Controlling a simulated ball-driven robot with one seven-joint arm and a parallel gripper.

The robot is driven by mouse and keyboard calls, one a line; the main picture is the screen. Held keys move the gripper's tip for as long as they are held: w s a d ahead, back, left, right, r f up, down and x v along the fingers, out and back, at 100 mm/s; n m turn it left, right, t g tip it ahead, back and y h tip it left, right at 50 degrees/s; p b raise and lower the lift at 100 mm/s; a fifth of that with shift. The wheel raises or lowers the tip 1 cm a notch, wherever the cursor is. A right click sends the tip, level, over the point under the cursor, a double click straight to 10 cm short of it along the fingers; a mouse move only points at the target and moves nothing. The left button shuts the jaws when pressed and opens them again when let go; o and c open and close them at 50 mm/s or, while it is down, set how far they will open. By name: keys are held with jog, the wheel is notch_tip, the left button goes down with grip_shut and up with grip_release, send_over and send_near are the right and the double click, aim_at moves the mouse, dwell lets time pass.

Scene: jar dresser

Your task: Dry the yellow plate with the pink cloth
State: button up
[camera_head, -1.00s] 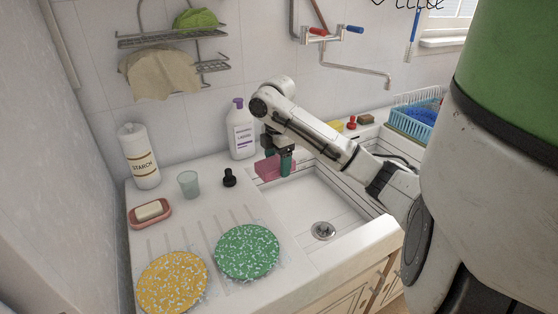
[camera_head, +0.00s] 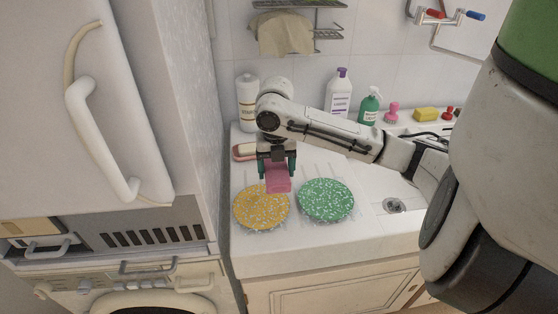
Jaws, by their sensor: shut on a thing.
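The yellow speckled plate (camera_head: 258,210) lies flat on the white draining board, at its left front. The pink cloth (camera_head: 278,179) is a folded block held between the fingers of my gripper (camera_head: 277,172). My gripper points down and is shut on the cloth, over the far right edge of the yellow plate. I cannot tell whether the cloth touches the plate.
A green speckled plate (camera_head: 326,199) lies just right of the yellow one. Behind stand a starch bottle (camera_head: 247,101), a soap dish (camera_head: 243,152), a laundry bottle (camera_head: 338,94) and a green soap bottle (camera_head: 369,105). The sink (camera_head: 396,190) is at the right.

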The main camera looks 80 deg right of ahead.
jog(key=shift+a+f, duration=0.1)
jog(key=shift+f, duration=0.15)
notch_tip(320, 180, down, 5)
jog(key=b, duration=0.3)
jog(key=shift+r+b, duration=0.2)
jog(key=shift+b, duration=0.15)
jog(key=shift+w+r, duration=0.1)
